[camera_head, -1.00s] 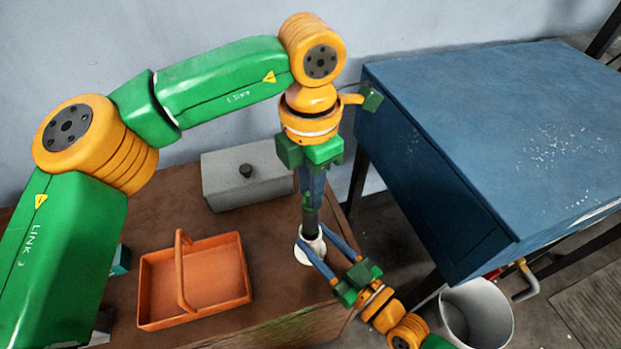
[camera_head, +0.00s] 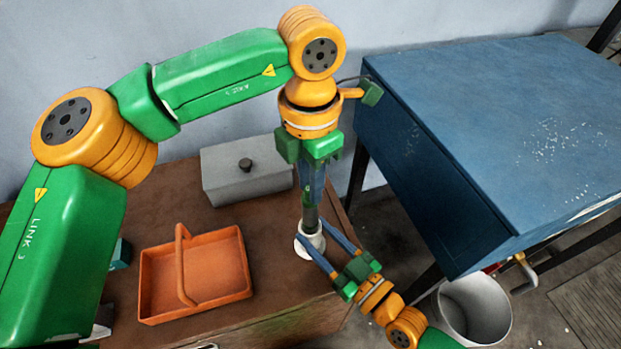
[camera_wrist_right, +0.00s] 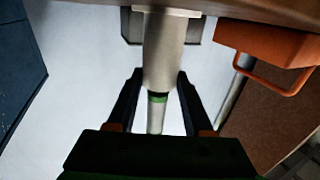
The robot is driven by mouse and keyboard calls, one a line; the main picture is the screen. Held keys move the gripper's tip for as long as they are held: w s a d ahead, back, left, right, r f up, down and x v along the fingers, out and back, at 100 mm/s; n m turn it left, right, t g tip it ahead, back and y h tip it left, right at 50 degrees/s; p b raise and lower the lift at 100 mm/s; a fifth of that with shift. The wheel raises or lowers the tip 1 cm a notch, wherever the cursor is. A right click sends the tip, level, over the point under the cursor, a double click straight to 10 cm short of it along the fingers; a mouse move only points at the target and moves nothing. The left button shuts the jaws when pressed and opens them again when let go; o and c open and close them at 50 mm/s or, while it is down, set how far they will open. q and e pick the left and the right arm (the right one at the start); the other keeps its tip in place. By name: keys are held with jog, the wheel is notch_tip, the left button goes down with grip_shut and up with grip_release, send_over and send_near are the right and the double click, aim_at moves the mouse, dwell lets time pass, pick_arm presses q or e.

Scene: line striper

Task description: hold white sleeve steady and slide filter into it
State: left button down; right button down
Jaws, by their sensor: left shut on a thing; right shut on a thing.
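The white sleeve (camera_head: 309,246) stands upright near the right end of the brown table. In the right wrist view the sleeve (camera_wrist_right: 163,62) is a pale tube between the two dark fingers. My right gripper (camera_head: 313,236) is shut on it from the front right; its fingers also show in the right wrist view (camera_wrist_right: 159,88). My left gripper (camera_head: 312,198) points straight down above the sleeve and is shut on the grey-green filter (camera_head: 311,220). The filter is upright, in line with the sleeve, with its lower end at the sleeve's mouth. A green band (camera_wrist_right: 157,98) shows by the mouth; insertion depth is unclear.
An orange tray with a handle (camera_head: 232,262) sits on the brown table (camera_head: 160,218), left of the sleeve. A grey lidded box (camera_head: 250,183) stands behind it. A blue bench (camera_head: 500,120) is to the right, with a grey bucket (camera_head: 475,312) below it.

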aim_at(310, 214)
pick_arm(q)
jog(key=shift+f, duration=4.45)
dwell(1.1)
jog(key=shift+c, duration=1.7)
grip_release()
jog(key=shift+r, duration=3.5)
pick_arm(e)
jog(key=shift+c, duration=1.1)
grip_release()
